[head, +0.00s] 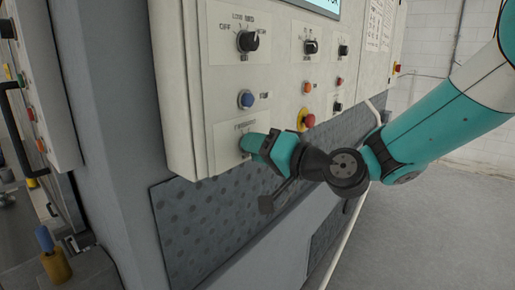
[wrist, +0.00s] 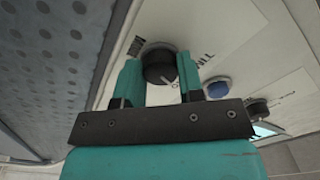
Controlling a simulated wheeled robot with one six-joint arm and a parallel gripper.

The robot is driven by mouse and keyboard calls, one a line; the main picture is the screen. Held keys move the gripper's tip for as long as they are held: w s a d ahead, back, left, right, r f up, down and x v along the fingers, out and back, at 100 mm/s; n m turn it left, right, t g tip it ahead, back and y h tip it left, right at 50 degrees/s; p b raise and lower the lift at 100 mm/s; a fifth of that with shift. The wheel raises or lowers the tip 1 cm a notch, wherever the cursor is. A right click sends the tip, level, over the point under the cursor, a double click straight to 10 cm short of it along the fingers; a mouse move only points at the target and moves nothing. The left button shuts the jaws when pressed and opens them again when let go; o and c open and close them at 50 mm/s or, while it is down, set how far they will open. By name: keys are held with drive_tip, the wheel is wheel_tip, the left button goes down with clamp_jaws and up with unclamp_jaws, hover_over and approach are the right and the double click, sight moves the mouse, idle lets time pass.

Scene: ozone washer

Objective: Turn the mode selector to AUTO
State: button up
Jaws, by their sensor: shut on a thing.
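In the wrist view a dark round knob (wrist: 158,66) on the lower panel plate sits between the two teal fingers of my gripper (wrist: 160,60), which is shut on it. The lettering around the knob is partly covered and too blurred to read surely, so I cannot tell its setting or confirm that it is the mode selector. In the head view my gripper (head: 250,143) reaches the lower left plate of the light control panel (head: 217,92), and its fingers hide the knob.
Above the gripper are a blue button (head: 246,99) and a black knob marked OFF, LOW, MED (head: 248,41). A red emergency button (head: 307,120) is to the right. Two smaller knobs are at upper right (head: 310,46) (head: 343,51). A dimpled grey panel (head: 200,225) lies below.

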drive_tip(key=o, duration=0.9)
drive_tip(key=b+v, duration=0.7)
drive_tip(key=v, duration=1)
drive_tip(key=shift+s+d+r, duration=0.1)
drive_tip(key=shift+s+d, duration=0.05)
drive_tip(key=shift+d, duration=0.1)
drive_tip(key=shift+a, duration=0.1)
